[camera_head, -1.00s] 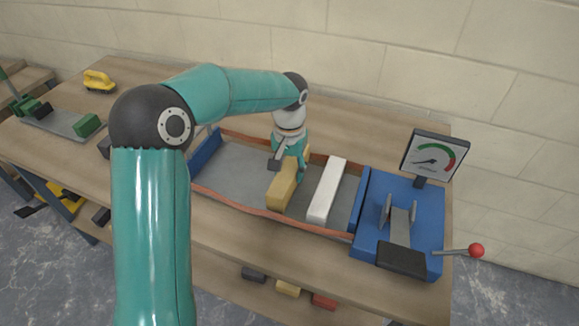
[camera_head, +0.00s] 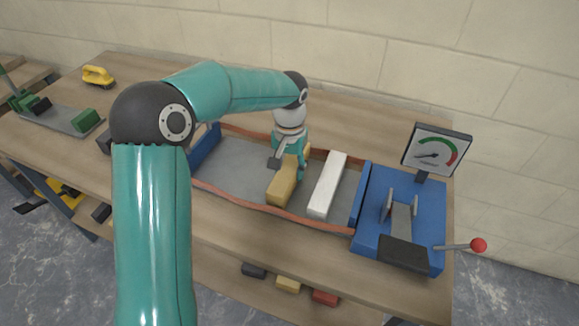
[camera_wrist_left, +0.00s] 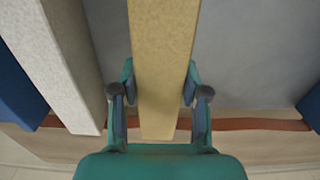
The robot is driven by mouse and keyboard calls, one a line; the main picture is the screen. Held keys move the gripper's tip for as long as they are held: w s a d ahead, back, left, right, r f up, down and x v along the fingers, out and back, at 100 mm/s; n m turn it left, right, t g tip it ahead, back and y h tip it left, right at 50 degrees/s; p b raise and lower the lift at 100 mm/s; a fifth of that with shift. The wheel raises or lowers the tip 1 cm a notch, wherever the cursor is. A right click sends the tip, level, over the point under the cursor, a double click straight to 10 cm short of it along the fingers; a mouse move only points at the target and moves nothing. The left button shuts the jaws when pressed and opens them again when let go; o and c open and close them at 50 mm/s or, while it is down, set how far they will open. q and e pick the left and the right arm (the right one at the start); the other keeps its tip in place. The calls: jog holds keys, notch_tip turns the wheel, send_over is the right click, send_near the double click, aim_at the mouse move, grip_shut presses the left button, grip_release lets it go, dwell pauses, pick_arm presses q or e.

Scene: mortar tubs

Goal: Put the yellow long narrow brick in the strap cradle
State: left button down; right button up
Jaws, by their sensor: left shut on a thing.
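The yellow long narrow brick (camera_head: 282,187) is between the fingers of my left gripper (camera_head: 289,160), which is shut on it. It also fills the middle of the left wrist view (camera_wrist_left: 162,65). The brick is inside the outline of the strap cradle, a grey bed (camera_head: 235,172) with blue end walls and orange-brown straps (camera_head: 262,210) along its long sides. It lies crosswise to the straps, left of a white brick (camera_head: 327,186) and apart from it. I cannot tell whether its underside touches the bed. My right gripper is not in view.
A blue press-like unit (camera_head: 365,240) with a gauge (camera_head: 437,150) and a red-knobbed lever (camera_head: 478,245) stands right of the cradle. A yellow-handled tool (camera_head: 98,76) and a grey plate with green blocks (camera_head: 72,121) are at the left. Several bricks sit below (camera_head: 288,284).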

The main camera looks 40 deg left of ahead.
pick_arm(q)
jog(key=c, duration=0.5)
grip_release()
jog(key=shift+c, duration=0.2)
jog(key=shift+o, duration=0.3)
jog(key=shift+f, duration=0.1)
notch_tip(320, 180, up, 12)
